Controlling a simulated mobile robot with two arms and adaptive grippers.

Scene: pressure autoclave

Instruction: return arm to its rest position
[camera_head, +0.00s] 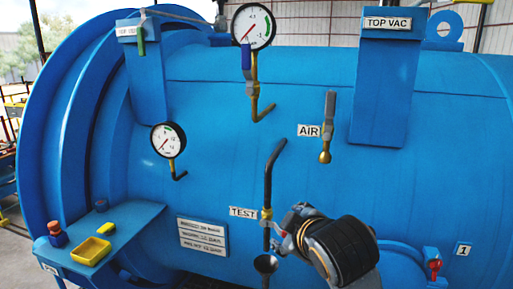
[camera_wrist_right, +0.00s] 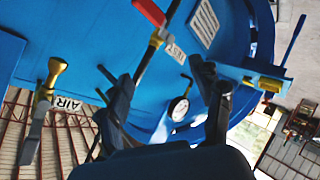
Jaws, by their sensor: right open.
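My right gripper (camera_head: 284,238) is in front of the blue autoclave (camera_head: 230,130), just right of the test valve (camera_head: 266,214). In the right wrist view, the two dark fingers of the right gripper (camera_wrist_right: 158,82) are spread apart with nothing gripped between them. The test valve (camera_wrist_right: 156,40) with its red lever (camera_wrist_right: 150,12) shows beyond the fingers, beside the TEST label (camera_wrist_right: 173,48). My left gripper is in neither view.
The air valve (camera_head: 325,155) hangs above the gripper. Two gauges (camera_head: 254,27) (camera_head: 168,140) are at upper middle and left. A blue shelf (camera_head: 130,220) at left holds a yellow tray (camera_head: 90,251). A red-handled fitting (camera_head: 435,267) is at lower right.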

